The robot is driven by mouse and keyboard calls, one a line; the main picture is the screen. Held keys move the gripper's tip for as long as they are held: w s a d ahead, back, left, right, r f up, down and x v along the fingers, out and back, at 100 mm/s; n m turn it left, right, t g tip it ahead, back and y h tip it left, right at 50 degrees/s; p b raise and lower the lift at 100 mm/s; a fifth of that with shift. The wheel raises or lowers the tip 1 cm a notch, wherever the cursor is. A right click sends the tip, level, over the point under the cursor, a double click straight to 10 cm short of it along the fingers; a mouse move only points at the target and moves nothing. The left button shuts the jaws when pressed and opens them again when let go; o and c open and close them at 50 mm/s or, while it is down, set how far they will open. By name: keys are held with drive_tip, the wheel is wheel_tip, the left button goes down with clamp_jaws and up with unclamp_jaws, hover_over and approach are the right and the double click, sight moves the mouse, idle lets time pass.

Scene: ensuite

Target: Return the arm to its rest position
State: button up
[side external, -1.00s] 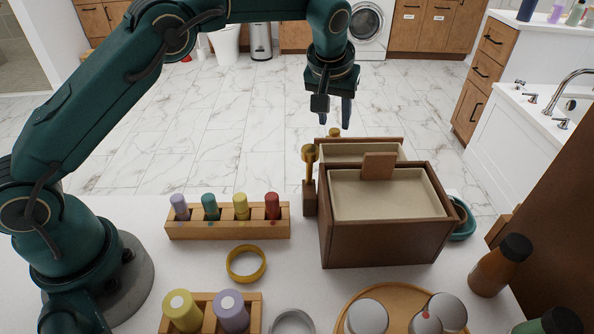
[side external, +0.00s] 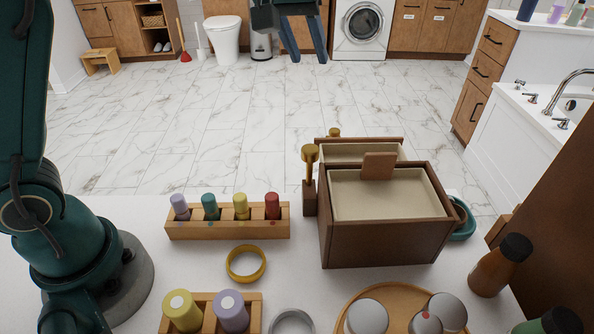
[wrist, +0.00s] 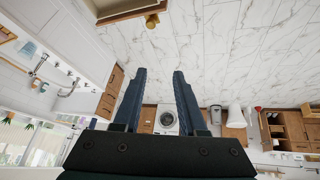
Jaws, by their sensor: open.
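My gripper (side external: 304,40) is at the top of the side view, raised well above the table and clear of everything on it. Its two dark blue fingers are apart with nothing between them. The wrist view also shows my gripper (wrist: 160,75) open and empty, with floor and distant furniture beyond the fingers. The upper part of my arm is out of the side view at the top.
On the white table (side external: 200,255) stand a brown two-part box (side external: 385,240), a wooden rack (side external: 228,222) with several coloured pegs, a yellow ring (side external: 246,279), a round tray (side external: 350,300) with metal lids and a brown bottle (side external: 500,266). The air above is free.

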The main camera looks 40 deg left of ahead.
drive_tip(key=s+a+r+m, duration=0.1)
drive_tip(key=s+a+r, duration=0.15)
drive_tip(key=s, duration=1.05)
drive_tip(key=s+d+f+m+h, duration=0.1)
drive_tip(key=s+f+m, duration=0.3)
drive_tip(key=s+f, duration=0.5)
drive_tip(key=shift+s+d+f, duration=0.3)
drive_tip(key=shift+s+d, duration=0.1)
drive_tip(key=shift+s, duration=0.4)
